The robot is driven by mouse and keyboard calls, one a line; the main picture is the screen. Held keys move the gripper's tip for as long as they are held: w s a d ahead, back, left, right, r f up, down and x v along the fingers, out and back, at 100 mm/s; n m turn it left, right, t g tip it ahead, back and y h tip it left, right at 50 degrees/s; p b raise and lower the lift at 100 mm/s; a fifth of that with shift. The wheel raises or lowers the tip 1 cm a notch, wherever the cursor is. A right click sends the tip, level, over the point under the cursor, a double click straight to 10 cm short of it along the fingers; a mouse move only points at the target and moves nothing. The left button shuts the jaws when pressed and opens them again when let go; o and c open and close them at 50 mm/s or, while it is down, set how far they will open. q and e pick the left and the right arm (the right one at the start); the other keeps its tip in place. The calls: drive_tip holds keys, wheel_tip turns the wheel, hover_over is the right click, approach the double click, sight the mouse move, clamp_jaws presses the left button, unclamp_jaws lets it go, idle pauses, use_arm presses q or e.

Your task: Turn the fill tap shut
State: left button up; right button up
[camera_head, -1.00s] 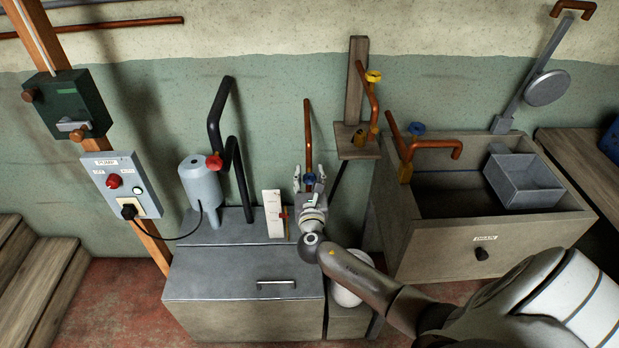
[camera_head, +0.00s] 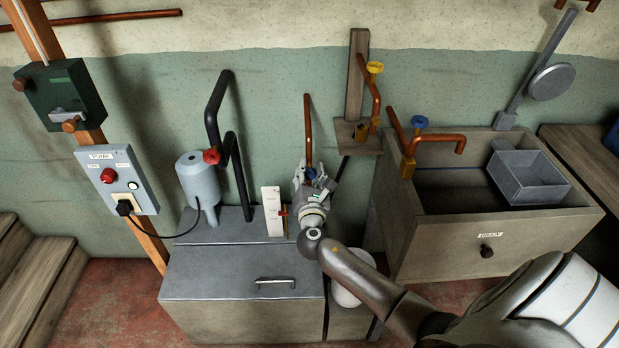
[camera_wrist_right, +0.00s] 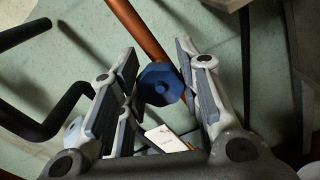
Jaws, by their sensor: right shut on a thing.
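A blue tap handle (camera_head: 311,173) sits on the upright copper pipe (camera_head: 308,125) behind the grey tank. My right gripper (camera_head: 313,175) comes up from below and is shut on this handle. In the right wrist view the blue handle (camera_wrist_right: 161,84) shows between the two fingers (camera_wrist_right: 160,92), with the copper pipe (camera_wrist_right: 138,30) running up behind it. Which way the tap stands, open or shut, I cannot tell. My left gripper is not in view.
A grey lidded tank (camera_head: 240,285) and a white gauge card (camera_head: 273,211) stand left of my gripper. A motor (camera_head: 199,185) with a red valve stands on the tank. A small wooden shelf (camera_head: 365,147) and a stone sink (camera_head: 445,250) stand to the right.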

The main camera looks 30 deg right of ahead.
drive_tip(key=m+b, duration=0.1)
drive_tip(key=m, duration=0.1)
drive_tip(key=m+b, duration=0.1)
drive_tip(key=shift+f+m+b, duration=0.25)
drive_tip(key=shift+m+b, duration=0.05)
drive_tip(key=shift+m, duration=0.1)
drive_tip(key=m+b, duration=0.2)
drive_tip(key=m, duration=0.1)
drive_tip(key=shift+m, duration=0.3)
drive_tip(key=m+b, duration=0.2)
drive_tip(key=m, duration=0.1)
drive_tip(key=shift+m+b, duration=0.9)
drive_tip(key=shift+m, duration=0.5)
drive_tip(key=shift+r, duration=0.1)
drive_tip(key=o, duration=1)
